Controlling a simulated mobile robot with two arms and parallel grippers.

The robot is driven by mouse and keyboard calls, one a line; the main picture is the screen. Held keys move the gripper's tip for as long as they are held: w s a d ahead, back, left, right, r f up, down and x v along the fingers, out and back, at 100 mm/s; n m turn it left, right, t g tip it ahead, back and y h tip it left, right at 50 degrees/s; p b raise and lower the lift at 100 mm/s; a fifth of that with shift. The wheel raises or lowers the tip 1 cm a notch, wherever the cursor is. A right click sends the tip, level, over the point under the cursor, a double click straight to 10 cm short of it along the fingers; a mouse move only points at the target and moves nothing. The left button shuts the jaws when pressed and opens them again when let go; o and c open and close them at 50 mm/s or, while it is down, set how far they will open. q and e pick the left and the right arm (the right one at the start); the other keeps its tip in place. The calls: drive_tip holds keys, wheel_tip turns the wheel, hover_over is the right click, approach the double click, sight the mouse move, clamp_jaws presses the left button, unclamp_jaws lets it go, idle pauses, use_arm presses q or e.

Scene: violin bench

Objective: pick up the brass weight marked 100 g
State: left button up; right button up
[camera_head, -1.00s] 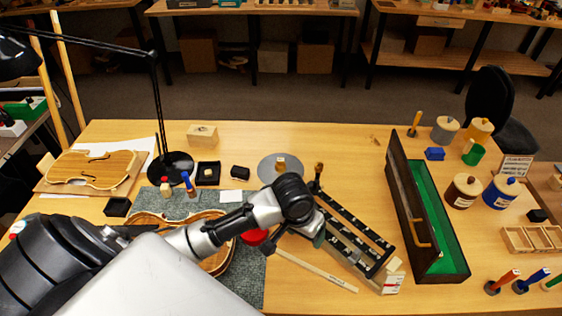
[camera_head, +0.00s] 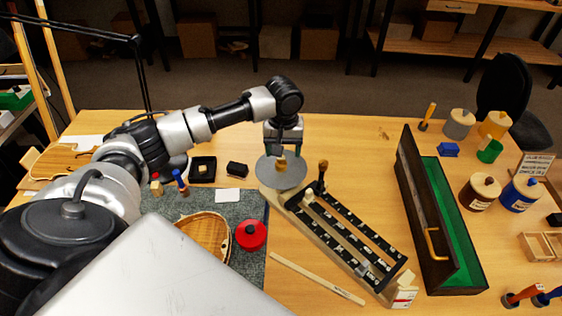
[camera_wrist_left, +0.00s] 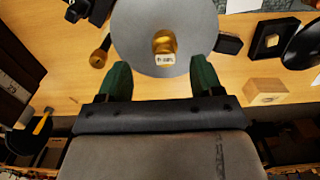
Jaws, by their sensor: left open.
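A small brass weight (camera_head: 282,164) stands on the round grey pan (camera_head: 291,177) of a balance. In the left wrist view the weight (camera_wrist_left: 164,42) carries a small white label, too blurred to read surely. My left gripper (camera_head: 284,151) is open and empty, pointing down at the pan's far edge, just behind the weight. In the left wrist view its green fingertips (camera_wrist_left: 161,73) are spread wide, and the weight lies ahead, between their lines, not touched. My right gripper is not in view.
The balance's black notched beams (camera_head: 345,232) run from the pan toward the front right. A black block (camera_head: 237,169) and a black tray (camera_head: 203,169) lie left. A green-lined case (camera_head: 450,220) stands right.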

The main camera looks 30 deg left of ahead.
sight(281, 159)
use_arm(q)
drive_tip(key=shift+a+f, duration=0.1)
drive_tip(key=shift+f, duration=0.3)
drive_tip(key=f, duration=0.1)
drive_tip(key=f+p, duration=0.1)
drive_tip(key=f, duration=0.1)
drive_tip(key=shift+a+f, duration=0.25)
drive_tip(key=shift+f, duration=0.5)
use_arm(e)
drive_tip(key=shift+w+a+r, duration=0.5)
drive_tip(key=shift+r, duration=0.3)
use_arm(q)
drive_tip(key=c, duration=1)
drive_tip(key=shift+c, duration=0.6)
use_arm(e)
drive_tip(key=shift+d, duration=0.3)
